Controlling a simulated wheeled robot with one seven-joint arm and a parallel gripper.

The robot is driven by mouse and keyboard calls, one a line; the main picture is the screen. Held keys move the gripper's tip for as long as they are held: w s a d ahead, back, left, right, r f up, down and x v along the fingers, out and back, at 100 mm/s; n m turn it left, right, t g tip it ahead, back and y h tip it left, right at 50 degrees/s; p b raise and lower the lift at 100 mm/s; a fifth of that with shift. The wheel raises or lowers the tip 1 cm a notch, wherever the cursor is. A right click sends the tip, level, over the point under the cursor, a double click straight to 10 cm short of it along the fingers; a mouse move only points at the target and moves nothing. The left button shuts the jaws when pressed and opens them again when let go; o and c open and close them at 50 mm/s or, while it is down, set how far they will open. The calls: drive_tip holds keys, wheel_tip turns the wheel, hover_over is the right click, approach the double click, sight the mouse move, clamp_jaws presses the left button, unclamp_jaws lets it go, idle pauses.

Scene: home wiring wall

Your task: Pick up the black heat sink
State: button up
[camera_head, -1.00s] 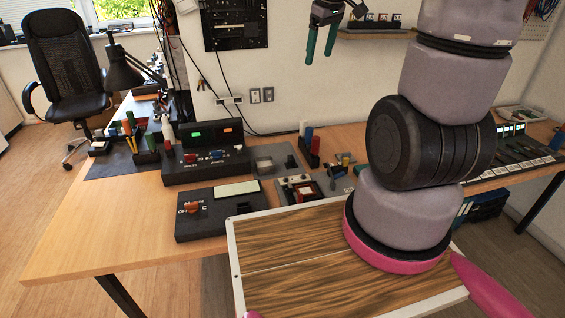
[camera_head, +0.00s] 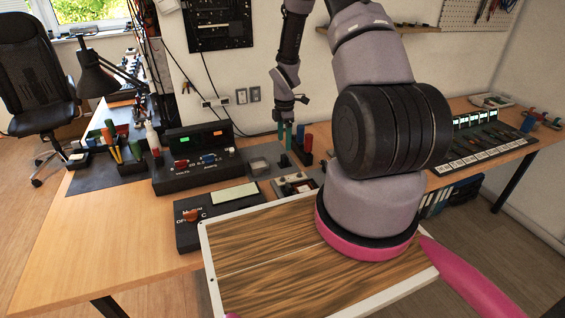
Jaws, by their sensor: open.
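I cannot make out the black heat sink with certainty in the head view; the small parts around the gripper are tiny, and my arm hides part of the bench behind it. My gripper (camera_head: 285,136) has two thin teal fingers and points down over the back middle of the bench. It is open, and I see nothing held between its fingers. Its tips are just left of a dark holder with red and blue upright pieces (camera_head: 304,139). I cannot tell whether the tips touch anything.
A black power supply (camera_head: 185,180) and a multimeter (camera_head: 187,239) stand left of the gripper. A small parts tray (camera_head: 294,184) is in front of it. The bench's front left (camera_head: 110,250) is clear.

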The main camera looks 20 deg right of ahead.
sight(285, 156)
wheel_tip(285, 156, down, 9)
drive_tip(key=shift+d+r, duration=0.1)
drive_tip(key=shift+r, duration=0.05)
clamp_jaws()
idle(0.4)
